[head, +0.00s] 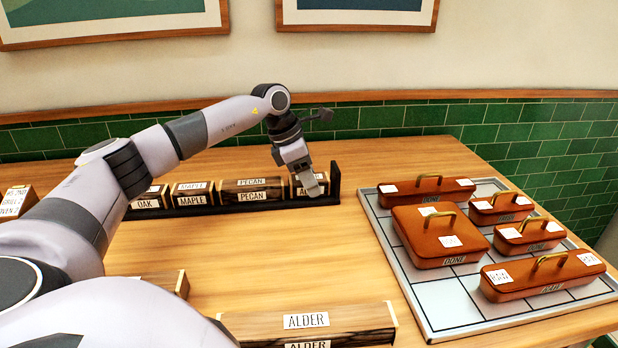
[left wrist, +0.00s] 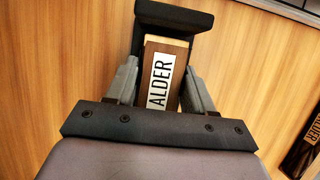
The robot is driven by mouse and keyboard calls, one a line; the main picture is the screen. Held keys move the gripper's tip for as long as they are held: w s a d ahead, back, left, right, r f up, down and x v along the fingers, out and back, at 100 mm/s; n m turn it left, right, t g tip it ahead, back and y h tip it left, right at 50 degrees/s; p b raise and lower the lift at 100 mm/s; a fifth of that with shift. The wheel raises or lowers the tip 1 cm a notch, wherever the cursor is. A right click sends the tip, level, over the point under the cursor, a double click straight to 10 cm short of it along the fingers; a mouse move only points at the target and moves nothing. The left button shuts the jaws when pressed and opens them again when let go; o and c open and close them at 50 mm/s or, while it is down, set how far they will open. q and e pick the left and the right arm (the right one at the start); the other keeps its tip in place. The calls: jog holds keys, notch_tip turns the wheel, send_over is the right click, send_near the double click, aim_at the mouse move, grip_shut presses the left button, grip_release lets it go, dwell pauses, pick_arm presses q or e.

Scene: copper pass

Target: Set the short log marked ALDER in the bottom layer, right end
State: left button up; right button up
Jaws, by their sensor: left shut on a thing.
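The short log marked ALDER (left wrist: 162,75) is between the fingers of my left gripper (left wrist: 155,95) in the left wrist view, its label facing the camera. In the head view my left gripper (head: 312,187) is over the right end of the black rack (head: 334,182) and shut on the short log (head: 298,190), whose label is partly covered. The log is in line with the bottom row, beside the PECAN log (head: 250,195) and by the upright end post. Whether it fully touches the rack floor is hard to tell. My right gripper is not in view.
MAPLE (head: 192,199) and OAK (head: 146,204) logs lie left of PECAN. A long ALDER log (head: 345,318) lies at the front of the table. A grey tray (head: 440,320) with several brown lidded boxes stands right. Bare wood lies between rack and front logs.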

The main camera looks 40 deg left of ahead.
pick_arm(q)
jog(key=o, duration=1.1)
jog(key=shift+f, duration=0.1)
jog(key=v, duration=1.2)
